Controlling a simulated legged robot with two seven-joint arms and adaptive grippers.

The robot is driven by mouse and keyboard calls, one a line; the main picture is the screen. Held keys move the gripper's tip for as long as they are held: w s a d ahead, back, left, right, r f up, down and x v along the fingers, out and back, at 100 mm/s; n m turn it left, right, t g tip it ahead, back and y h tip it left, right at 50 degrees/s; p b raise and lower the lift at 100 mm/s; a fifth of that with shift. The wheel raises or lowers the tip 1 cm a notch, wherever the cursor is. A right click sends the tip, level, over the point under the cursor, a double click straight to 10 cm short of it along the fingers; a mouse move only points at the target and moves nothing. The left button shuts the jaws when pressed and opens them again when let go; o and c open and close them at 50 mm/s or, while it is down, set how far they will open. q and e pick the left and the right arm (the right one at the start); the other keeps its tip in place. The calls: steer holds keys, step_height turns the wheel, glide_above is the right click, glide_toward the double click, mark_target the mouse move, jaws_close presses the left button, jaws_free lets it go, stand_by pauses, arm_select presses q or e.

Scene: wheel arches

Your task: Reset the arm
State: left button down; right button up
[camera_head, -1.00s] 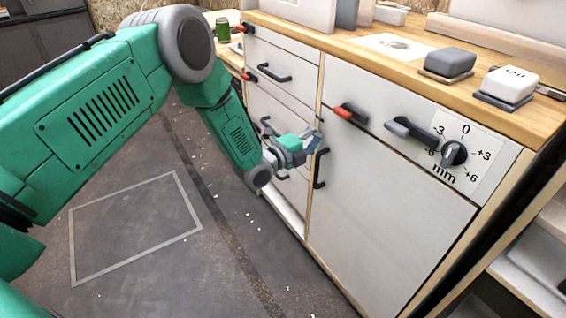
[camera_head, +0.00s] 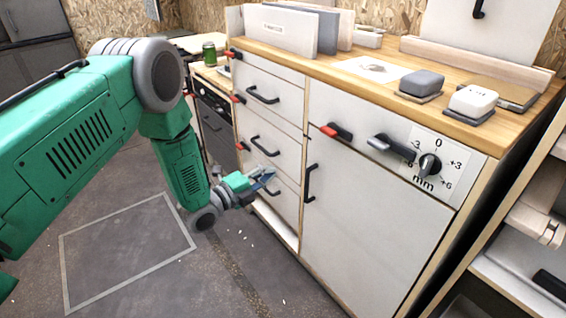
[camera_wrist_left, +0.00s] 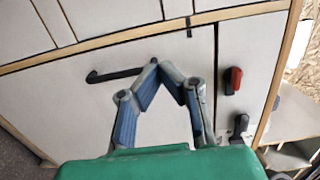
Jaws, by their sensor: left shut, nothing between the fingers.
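My left arm comes in from the left in the head view, green with grey joints. My left gripper (camera_head: 268,180) is in front of the cabinet's drawers, left of the door handle (camera_head: 311,183). In the left wrist view the gripper (camera_wrist_left: 155,66) has its blue-padded fingertips meeting, with nothing between them. Behind the fingertips a black handle (camera_wrist_left: 108,75) shows on the white panel; the gripper is not gripping it. My right gripper is not in view.
Grey (camera_head: 422,83) and white (camera_head: 473,100) blocks sit on the wooden top. A green can (camera_head: 209,52) stands at the back left. Floor on the left is clear.

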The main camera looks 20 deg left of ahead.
arm_select(q)
steer(key=s+d+f+n+g+y+p, duration=0.1)
steer(key=s+f+n+g+y+p, duration=0.2)
steer(key=s+n, duration=0.4)
steer(key=s+f+n+g+y+p, duration=0.25)
steer(key=s+f+n+g, duration=0.2)
steer(key=s, duration=0.45)
steer(key=s+a+r+n+g+y+p, duration=0.1)
steer(key=s+n+g+p, duration=0.3)
steer(key=s, duration=2)
steer(key=a+n+g+y, duration=0.1)
steer(key=n+g, duration=0.3)
steer(key=n, duration=0.3)
steer(key=shift+s+a+r, duration=0.15)
steer(key=shift+a+r, duration=0.05)
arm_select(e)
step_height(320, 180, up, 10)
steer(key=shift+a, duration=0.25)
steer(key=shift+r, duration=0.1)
